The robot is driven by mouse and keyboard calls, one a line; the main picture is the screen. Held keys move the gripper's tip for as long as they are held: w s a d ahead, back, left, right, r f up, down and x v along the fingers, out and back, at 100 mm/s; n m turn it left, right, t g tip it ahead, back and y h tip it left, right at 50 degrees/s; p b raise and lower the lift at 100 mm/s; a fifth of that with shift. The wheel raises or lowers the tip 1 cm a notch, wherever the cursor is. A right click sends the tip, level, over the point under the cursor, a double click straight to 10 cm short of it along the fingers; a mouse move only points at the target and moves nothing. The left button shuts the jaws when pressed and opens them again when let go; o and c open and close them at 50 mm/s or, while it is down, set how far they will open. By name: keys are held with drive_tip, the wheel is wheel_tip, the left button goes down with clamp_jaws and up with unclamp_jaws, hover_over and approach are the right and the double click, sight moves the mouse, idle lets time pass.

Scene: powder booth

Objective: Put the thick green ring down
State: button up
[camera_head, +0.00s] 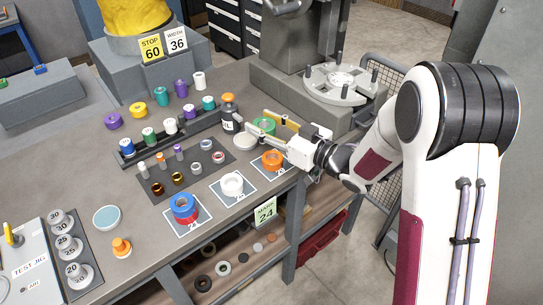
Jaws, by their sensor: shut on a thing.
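The thick green ring (262,125) is at the right part of the bench, between the fingers of my gripper (267,131). My gripper reaches in from the right and is shut on the ring. Part of the ring is hidden by the fingers. I cannot tell whether the ring touches the surface below it. An orange ring (272,158) sits on a marked square just in front of my gripper. A white ring (232,183) and a blue ring (183,202) above a red one sit on marked squares further left.
A white disc (245,141) lies just left of my gripper, and a dark bottle with an orange cap (229,112) stands behind it. A rack with coloured spools (150,135) runs left. A dark mat (190,172) holds small parts. A round fixture (340,82) stands behind.

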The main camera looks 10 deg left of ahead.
drive_tip(key=shift+w+d, duration=0.85)
drive_tip(key=shift+d, duration=0.15)
drive_tip(key=shift+f, duration=3.05)
drive_tip(key=shift+f, duration=0.15)
drive_tip(key=shift+f, duration=1.75)
drive_tip(key=shift+f, duration=0.1)
drive_tip(key=o, duration=1.3)
